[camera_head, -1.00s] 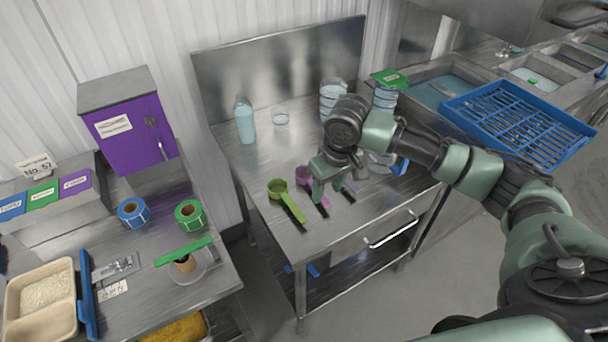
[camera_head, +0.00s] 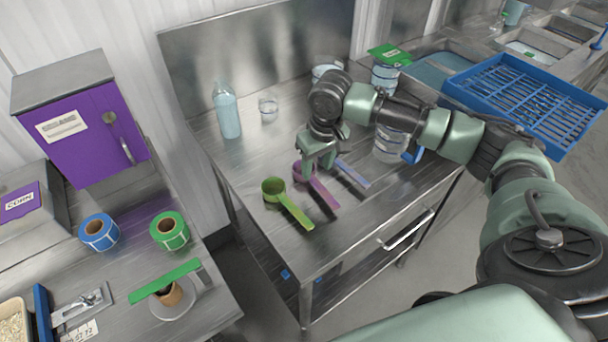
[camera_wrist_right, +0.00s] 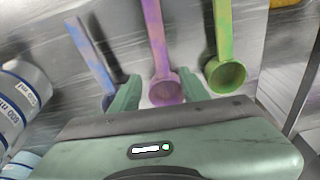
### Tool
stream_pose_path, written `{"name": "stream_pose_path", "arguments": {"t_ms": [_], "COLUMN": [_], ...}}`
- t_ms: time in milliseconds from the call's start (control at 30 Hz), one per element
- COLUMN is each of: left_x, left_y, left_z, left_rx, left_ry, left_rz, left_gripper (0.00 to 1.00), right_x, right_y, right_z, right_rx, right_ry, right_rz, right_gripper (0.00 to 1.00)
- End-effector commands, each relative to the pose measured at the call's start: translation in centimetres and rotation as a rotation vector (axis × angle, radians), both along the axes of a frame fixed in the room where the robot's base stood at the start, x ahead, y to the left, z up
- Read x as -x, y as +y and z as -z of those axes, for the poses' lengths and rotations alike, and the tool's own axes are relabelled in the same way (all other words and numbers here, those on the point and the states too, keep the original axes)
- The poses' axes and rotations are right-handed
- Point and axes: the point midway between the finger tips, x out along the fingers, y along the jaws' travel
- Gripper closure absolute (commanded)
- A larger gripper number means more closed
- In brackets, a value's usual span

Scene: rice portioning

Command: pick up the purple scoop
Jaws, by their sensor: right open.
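The purple scoop (camera_head: 323,193) lies on the steel table (camera_head: 262,237) between the green scoop (camera_head: 291,208) and the blue scoop (camera_head: 352,173). Its bowl is at the far end, and its handle points toward the table's front edge. My right gripper (camera_head: 318,168) is open and points down at the bowl end of the purple scoop. In the right wrist view the gripper (camera_wrist_right: 160,94) has one finger on each side of the purple bowl (camera_wrist_right: 166,89). The handle runs away from the gripper. Whether the fingers touch the bowl, I cannot tell. My left gripper is not in view.
A clear bottle (camera_head: 227,112) and a small cup (camera_head: 268,108) stand at the back left. Clear measuring containers stand behind and beside my right arm. A blue rack (camera_head: 530,100) is at the right. The table's front left is bare.

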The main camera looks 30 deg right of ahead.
Motion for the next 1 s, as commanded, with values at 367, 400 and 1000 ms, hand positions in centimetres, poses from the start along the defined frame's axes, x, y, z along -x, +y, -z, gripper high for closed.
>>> {"name": "stream_pose_path", "arguments": {"t_ms": [367,400,1000], "left_x": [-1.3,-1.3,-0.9], "left_y": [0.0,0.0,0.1], "left_z": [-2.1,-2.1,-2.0], "left_rx": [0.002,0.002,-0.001], "left_ry": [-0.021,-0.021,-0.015], "left_rz": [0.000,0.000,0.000], "left_gripper": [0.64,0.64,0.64], "right_x": [0.3,0.3,0.2], "right_y": [0.4,0.4,0.4], "right_z": [4.9,5.3,5.8], "right_rx": [0.000,0.000,0.000], "right_ry": [0.002,0.002,-0.001], "right_rz": [0.000,0.000,-0.002], "right_gripper": [0.55,0.55,1.00]}}
